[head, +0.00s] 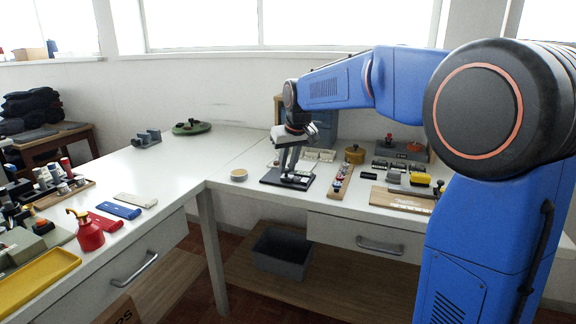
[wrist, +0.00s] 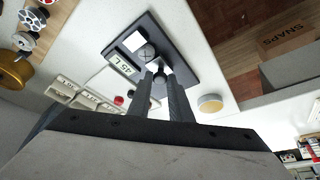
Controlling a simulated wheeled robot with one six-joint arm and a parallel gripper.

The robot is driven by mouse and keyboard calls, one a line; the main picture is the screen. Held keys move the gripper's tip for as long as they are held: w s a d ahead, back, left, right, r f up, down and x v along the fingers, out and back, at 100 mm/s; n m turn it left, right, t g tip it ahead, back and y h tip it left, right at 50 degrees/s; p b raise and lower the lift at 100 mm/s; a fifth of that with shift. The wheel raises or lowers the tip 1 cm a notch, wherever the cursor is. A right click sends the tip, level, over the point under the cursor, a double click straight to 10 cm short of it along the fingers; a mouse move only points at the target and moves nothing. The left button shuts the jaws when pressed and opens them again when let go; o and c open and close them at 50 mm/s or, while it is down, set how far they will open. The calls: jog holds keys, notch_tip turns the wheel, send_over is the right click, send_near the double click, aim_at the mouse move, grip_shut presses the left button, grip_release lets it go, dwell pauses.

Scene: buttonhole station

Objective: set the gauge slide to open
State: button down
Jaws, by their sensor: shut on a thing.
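The gauge (head: 270,180) is a flat dark plate on the white table below my gripper (head: 290,175). It also shows in the wrist view (wrist: 188,65), with a pale readout strip (wrist: 122,64) whose characters I cannot read surely, and a white and dark block. My gripper (wrist: 156,74) reaches down to the plate, its fingers close together on the small slide (wrist: 154,66) beside that block. The fingers hide most of the slide, so I cannot tell its exact setting.
A round tan-topped tin (head: 238,175) stands left of the gauge. A wooden strip with several knobs (head: 342,180) and small white bins (head: 318,155) are close by on the right and behind. A grey bin (head: 282,254) is below the table. The table left of the tin is clear.

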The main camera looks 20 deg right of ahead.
aim_at(275, 178)
jog(key=shift+w+a+r, duration=0.1)
jog(key=shift+w+a, duration=0.6)
jog(key=shift+a, duration=0.2)
jog(key=shift+w+a, duration=0.65)
jog(key=shift+a, duration=0.2)
jog(key=c, duration=1.6)
grip_release()
jog(key=shift+a, duration=0.15)
jog(key=v, duration=1.7)
jog(key=shift+s+r, duration=0.1)
